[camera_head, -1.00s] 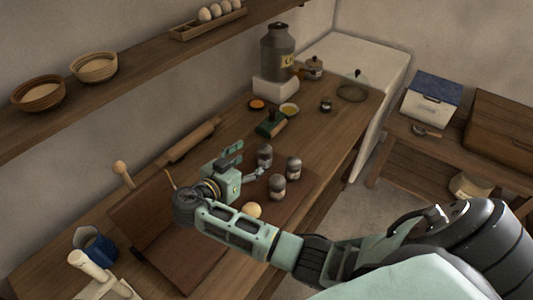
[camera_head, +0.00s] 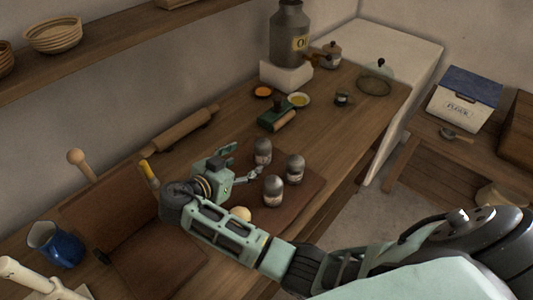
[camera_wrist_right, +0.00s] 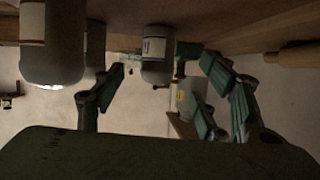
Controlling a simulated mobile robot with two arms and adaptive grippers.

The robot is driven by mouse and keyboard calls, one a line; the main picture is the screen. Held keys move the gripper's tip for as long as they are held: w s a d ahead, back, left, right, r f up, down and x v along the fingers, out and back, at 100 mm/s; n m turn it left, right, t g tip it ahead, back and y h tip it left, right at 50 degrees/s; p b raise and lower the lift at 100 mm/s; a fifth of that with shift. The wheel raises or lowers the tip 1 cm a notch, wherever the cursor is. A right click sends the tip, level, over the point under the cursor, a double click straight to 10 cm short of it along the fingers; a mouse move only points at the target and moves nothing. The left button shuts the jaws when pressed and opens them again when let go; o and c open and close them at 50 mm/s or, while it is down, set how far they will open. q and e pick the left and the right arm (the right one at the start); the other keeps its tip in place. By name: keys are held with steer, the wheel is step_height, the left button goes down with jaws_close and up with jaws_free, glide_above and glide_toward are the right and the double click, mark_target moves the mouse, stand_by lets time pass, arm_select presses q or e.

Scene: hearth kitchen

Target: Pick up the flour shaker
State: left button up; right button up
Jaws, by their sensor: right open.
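Three grey shakers with pale labels stand upright on a brown board: a back one (camera_head: 263,151), a right one (camera_head: 295,169) and a front one (camera_head: 273,191). I cannot read which label says flour. My right gripper (camera_head: 243,161) is open and empty, low over the board, just left of the back shaker. In the right wrist view, which looks upside down, one shaker (camera_wrist_right: 157,57) shows between the open fingers, apparently beyond their tips. A nearer shaker (camera_wrist_right: 52,45) is left of the fingers, with another partly hidden behind it. My left gripper is not in view.
A rolling pin (camera_head: 186,128) is at the back left. A pale ball (camera_head: 241,213) sits by my forearm. A blue-lidded flour box (camera_head: 464,98) stands on the right table.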

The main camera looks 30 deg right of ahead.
mark_target(257, 155)
steer(key=shift+w+d+f, duration=0.2)
steer(key=shift+d+f, duration=0.05)
steer(key=shift+d, duration=0.1)
steer(key=shift+p+x, duration=0.5)
steer(key=shift+x, duration=0.3)
steer(key=shift+w+d+r+p, duration=0.15)
steer(key=shift+d+p, duration=0.15)
steer(key=shift+d, duration=0.15)
steer(key=p+x, duration=0.1)
steer(key=x, duration=0.2)
steer(key=shift+w+d+p, duration=0.15)
steer(key=shift+d+p, duration=0.2)
steer(key=shift+w+d+f, duration=0.15)
steer(key=shift+d+f, duration=0.15)
steer(key=shift+f, duration=0.2)
steer(key=shift+a, duration=0.1)
steer(key=shift+c, duration=1)
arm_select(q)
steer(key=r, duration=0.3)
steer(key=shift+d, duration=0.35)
arm_select(e)
steer(key=c, duration=1.1)
